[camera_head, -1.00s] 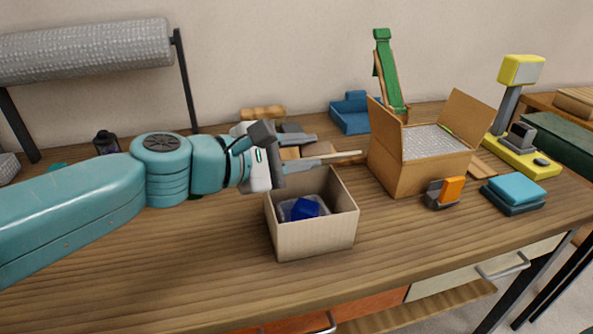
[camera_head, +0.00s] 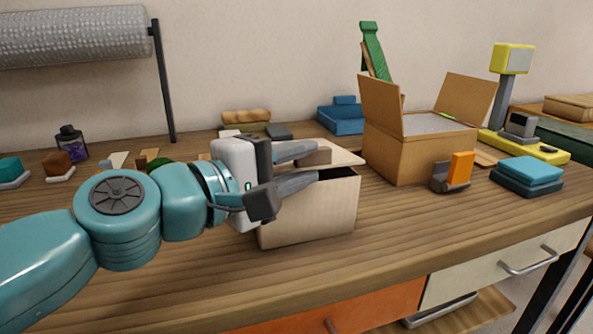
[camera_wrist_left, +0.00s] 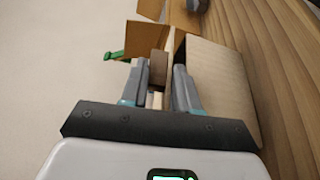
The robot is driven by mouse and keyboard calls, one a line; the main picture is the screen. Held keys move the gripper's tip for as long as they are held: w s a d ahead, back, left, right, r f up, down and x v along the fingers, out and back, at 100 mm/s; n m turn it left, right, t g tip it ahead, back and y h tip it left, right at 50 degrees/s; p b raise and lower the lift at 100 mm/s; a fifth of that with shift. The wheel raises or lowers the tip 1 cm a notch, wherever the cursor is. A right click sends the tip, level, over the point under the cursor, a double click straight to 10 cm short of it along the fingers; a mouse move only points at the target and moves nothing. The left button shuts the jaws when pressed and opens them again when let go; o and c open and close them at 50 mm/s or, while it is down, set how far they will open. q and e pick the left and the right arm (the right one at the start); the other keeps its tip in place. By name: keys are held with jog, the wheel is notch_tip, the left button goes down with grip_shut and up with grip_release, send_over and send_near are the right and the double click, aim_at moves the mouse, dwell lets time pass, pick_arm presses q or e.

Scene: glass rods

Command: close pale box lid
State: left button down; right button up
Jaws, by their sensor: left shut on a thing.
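The pale box (camera_head: 310,218) stands on the table at the middle, and a dark strip of its opening shows under the near finger. Its wall also shows in the wrist view (camera_wrist_left: 222,90). The pale lid (camera_head: 342,154) is raised at the box's far side, with the box open. My left gripper (camera_head: 316,162) is over the box, its fingers pointing right. It is shut on the lid, though the exact contact is hard to see. A brown block-like piece (camera_wrist_left: 158,66) shows between the fingertips. The box's contents are hidden. My right gripper is out of view.
A brown open carton (camera_head: 408,155) stands close to the right. An orange item in a dark holder (camera_head: 456,172) and blue stacked blocks (camera_head: 527,172) lie further right. Small items sit at the back left. The front table strip is clear.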

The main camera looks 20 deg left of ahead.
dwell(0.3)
pick_arm(q)
jog(key=c, duration=1)
grip_release()
jog(key=shift+o, duration=0.2)
